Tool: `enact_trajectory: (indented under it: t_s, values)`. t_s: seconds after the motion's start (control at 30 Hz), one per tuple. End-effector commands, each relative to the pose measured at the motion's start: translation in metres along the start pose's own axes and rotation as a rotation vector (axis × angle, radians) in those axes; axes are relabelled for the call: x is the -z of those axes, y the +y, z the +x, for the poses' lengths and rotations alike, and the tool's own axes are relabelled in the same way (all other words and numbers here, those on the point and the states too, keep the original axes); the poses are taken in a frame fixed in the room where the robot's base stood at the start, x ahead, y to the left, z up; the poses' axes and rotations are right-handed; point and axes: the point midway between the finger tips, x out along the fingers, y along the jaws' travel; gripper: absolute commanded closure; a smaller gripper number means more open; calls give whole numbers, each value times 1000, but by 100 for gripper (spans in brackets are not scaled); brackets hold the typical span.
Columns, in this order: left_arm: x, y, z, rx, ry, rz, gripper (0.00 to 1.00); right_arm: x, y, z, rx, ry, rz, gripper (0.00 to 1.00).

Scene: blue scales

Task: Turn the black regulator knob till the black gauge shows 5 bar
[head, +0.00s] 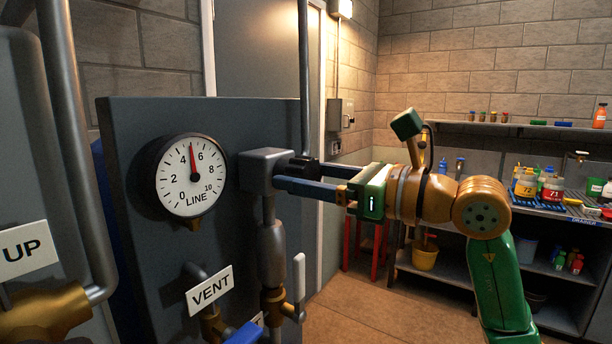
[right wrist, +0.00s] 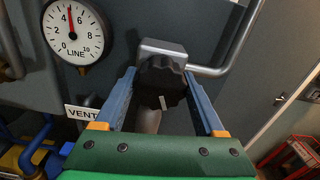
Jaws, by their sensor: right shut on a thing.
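The black-rimmed gauge (head: 190,176), marked LINE, has a white face numbered 0 to 10. Its red needle points almost straight up, between 4 and 6, at about 5; the right wrist view also shows this gauge (right wrist: 76,34). The black lobed regulator knob (right wrist: 162,80) sits on the front of a grey valve body (head: 262,170). My right gripper (head: 305,183) reaches in from the right, its two blue fingers on either side of the knob, shut on it. A pale mark shows on the knob's face. My left gripper is out of view.
A VENT label (head: 209,290) and a blue handle (head: 245,334) lie below the gauge. A grey pipe (head: 75,150) and an UP sign (head: 20,250) stand at left.

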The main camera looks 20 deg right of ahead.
Motion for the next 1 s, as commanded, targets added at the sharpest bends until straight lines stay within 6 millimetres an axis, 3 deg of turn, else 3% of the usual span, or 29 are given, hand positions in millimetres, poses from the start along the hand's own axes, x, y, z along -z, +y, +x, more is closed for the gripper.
enact_trajectory:
  t_s: [0.03,0.1,0.13,0.37,0.7,1.0]
  values:
    - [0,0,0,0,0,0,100,-1,0,0,0,-3,0,23]
    - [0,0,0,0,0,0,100,-1,0,0,0,-2,-1,4]
    - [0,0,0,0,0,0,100,-1,0,0,0,-2,-1,0]
    - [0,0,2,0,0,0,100,0,0,-3,1,-2,-1,0]
    - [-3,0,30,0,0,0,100,2,0,-65,3,-3,-2,0]
    - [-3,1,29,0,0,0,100,-1,0,-72,0,-2,0,0]
